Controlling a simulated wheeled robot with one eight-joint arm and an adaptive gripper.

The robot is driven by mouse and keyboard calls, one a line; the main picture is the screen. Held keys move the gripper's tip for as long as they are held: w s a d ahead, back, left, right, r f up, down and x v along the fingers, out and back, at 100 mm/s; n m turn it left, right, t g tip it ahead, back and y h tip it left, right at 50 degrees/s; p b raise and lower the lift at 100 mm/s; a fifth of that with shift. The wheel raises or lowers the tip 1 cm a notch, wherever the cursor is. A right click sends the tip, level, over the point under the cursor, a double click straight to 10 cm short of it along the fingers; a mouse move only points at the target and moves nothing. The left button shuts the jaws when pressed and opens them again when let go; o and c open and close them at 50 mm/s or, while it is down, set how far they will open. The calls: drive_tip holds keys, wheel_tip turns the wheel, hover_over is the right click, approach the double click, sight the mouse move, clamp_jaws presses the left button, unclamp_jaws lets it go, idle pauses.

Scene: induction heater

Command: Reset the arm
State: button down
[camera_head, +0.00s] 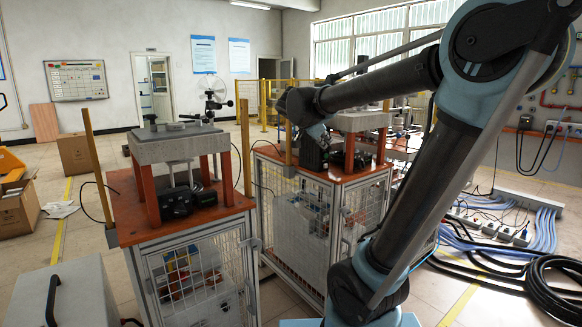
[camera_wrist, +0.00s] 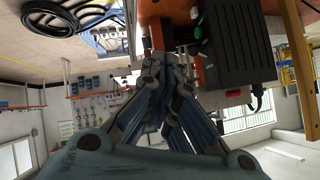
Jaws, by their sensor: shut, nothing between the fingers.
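My gripper (camera_wrist: 166,66) is in the middle of the wrist view, its blue-grey fingers closed together with nothing between them. In the head view my gripper (camera_head: 319,133) shows small at the end of my bent arm, over the orange-topped bench (camera_head: 345,176) in the middle. A black box-shaped device (camera_head: 313,152) stands on that bench close below and beside the gripper. The black device (camera_wrist: 236,42) fills the upper right of the wrist view, beside the fingertips. Whether the fingers touch anything there I cannot tell.
A second caged bench (camera_head: 128,222) with a grey slab (camera_head: 178,144) on orange posts stands at left. Black coiled cables (camera_head: 552,290) and blue cables (camera_head: 462,242) lie on the floor at right. An open cardboard box (camera_head: 18,211) is far left. The wrist view is upside down.

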drive_tip(key=s+d+f+n+g+y, duration=0.2)
drive_tip(key=s+d+f+n+g, duration=0.3)
drive_tip(key=s+f, duration=0.9)
drive_tip(key=s+a+f+n+g+y, duration=0.1)
drive_tip(key=s+f+n+y, duration=0.3)
drive_tip(key=s+f, duration=0.9)
drive_tip(key=s+a+n, duration=0.1)
drive_tip(key=s+n, duration=0.2)
drive_tip(key=shift+n+y, duration=0.4)
drive_tip(key=shift+w+f, duration=0.25)
drive_tip(key=shift+w, duration=0.2)
drive_tip(key=shift+a, duration=0.1)
